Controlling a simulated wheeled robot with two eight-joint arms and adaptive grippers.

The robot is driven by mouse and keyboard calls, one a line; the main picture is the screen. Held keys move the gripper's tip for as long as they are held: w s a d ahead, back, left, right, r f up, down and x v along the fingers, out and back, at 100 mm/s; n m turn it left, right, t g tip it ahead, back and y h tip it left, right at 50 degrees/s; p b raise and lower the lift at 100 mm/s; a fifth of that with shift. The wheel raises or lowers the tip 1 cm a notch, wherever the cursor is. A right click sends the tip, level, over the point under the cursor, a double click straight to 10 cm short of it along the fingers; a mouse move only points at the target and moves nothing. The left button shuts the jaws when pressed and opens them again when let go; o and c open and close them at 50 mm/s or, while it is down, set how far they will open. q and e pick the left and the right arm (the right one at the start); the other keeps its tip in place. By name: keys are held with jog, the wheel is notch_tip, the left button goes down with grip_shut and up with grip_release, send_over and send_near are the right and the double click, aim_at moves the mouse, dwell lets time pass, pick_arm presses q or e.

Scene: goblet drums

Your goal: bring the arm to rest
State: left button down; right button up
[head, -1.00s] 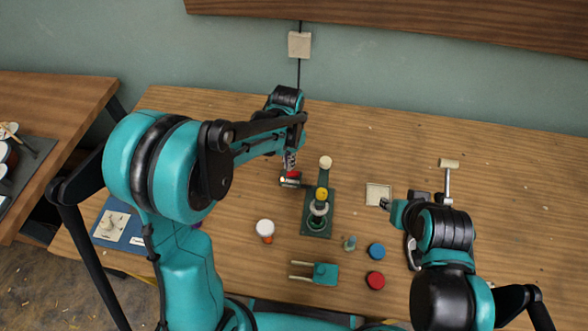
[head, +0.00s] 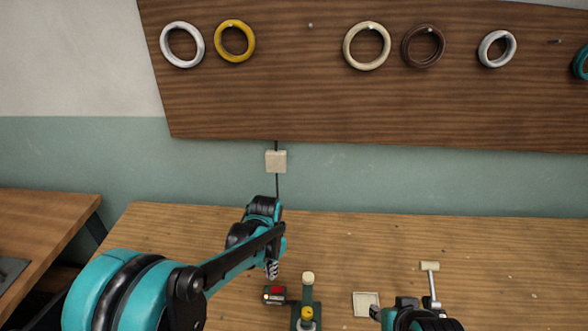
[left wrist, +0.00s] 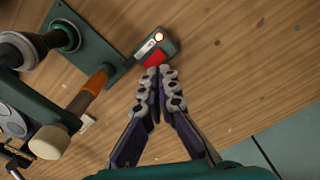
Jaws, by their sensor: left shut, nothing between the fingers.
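My left gripper (head: 271,269) is over the table in the head view, its fingers pointing down beside a small dark-and-red device (head: 274,294). In the left wrist view the fingertips (left wrist: 163,78) are together with nothing between them. The device (left wrist: 157,47) lies just beyond the tips there, a small light glowing on it; I cannot tell whether they touch. My right gripper (head: 376,313) shows only as a small dark part at the lower edge, near a square cream tray (head: 366,300); its fingers cannot be made out.
A green stand (head: 305,309) with a cream knob and a yellow part is right of the device. A hammer-like tool (head: 430,280) lies to the right. Several rings hang on the wooden wall board (head: 290,100). The table's back right (head: 510,250) is clear.

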pick_arm(q)
jog(key=s+a+r+n+t, duration=0.3)
jog(key=s+r, duration=0.2)
jog(key=s, duration=0.3)
jog(key=s+a+r+n+t, duration=0.3)
jog(key=s+a+r+t, duration=0.1)
jog(key=s, duration=0.3)
jog(key=shift+s+a+r, duration=0.25)
jog(key=shift+s+r, duration=0.1)
jog(key=shift+r, duration=0.55)
